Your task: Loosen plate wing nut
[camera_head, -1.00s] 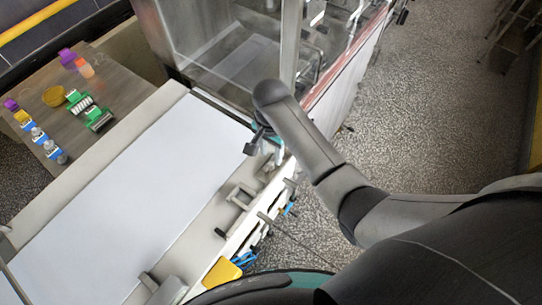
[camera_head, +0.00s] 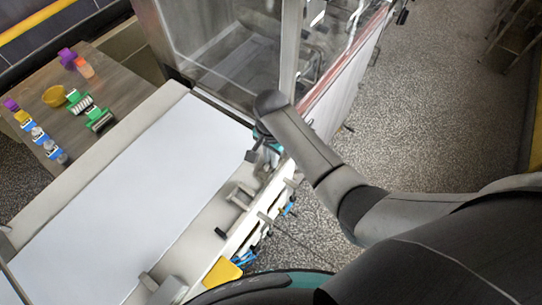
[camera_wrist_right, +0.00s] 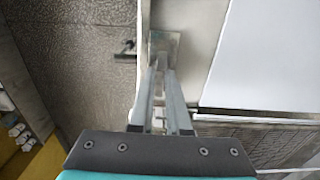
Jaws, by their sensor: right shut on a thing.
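My right gripper (camera_head: 262,153) is low at the conveyor's right edge, just in front of the clear-walled machine; my own arm partly covers it in the head view. In the right wrist view its two long grey fingers (camera_wrist_right: 161,65) converge at a small metal plate (camera_wrist_right: 166,43) on the pale side rail. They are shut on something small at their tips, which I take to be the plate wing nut. The wing nut's shape is hidden between the fingertips, so I cannot tell its angle. My left gripper is not in view.
The white conveyor belt (camera_head: 130,195) lies left of the gripper. The machine's clear housing (camera_head: 232,60) stands behind it. A metal bracket (camera_head: 240,195) and a yellow piece (camera_head: 222,273) are along the near side. A side table (camera_head: 120,90) holds small coloured items.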

